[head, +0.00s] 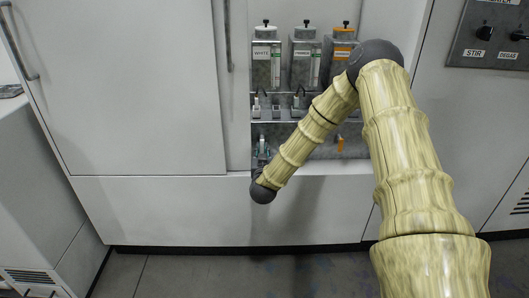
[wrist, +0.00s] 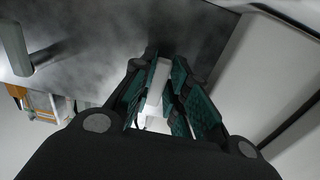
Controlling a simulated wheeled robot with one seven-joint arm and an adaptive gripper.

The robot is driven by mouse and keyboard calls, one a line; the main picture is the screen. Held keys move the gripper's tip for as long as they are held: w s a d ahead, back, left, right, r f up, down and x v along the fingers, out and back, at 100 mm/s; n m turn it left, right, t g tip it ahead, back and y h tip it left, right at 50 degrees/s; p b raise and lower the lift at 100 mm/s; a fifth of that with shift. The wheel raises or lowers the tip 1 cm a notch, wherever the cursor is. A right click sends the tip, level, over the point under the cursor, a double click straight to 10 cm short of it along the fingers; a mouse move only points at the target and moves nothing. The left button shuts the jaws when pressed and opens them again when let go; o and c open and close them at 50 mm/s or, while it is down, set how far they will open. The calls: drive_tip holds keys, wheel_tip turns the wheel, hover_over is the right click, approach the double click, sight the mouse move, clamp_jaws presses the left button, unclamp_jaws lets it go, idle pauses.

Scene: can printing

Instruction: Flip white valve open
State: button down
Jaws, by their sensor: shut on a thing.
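The white valve handle (wrist: 157,76) shows in the wrist view as a pale bar between the finger pads. My gripper (wrist: 163,88) is shut on it, with teal pads on both sides. In the head view my gripper (head: 262,147) is small, at the lower left of the dispenser recess, below the container labelled WHITE (head: 262,65).
Two more containers, one grey-white (head: 304,62) and one orange-topped (head: 341,58), stand to the right on the same shelf. An orange handle (head: 340,144) hangs low in the recess. A control panel (head: 490,38) is at the far right. White cabinet doors (head: 120,90) flank the recess.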

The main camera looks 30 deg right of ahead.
drive_tip(key=shift+d, duration=0.15)
drive_tip(key=c, duration=1.4)
unclamp_jaws()
drive_tip(key=shift+s, duration=0.1)
drive_tip(key=shift+v, duration=3.95)
drive_tip(key=shift+a+f, duration=0.1)
drive_tip(key=shift+a, duration=0.1)
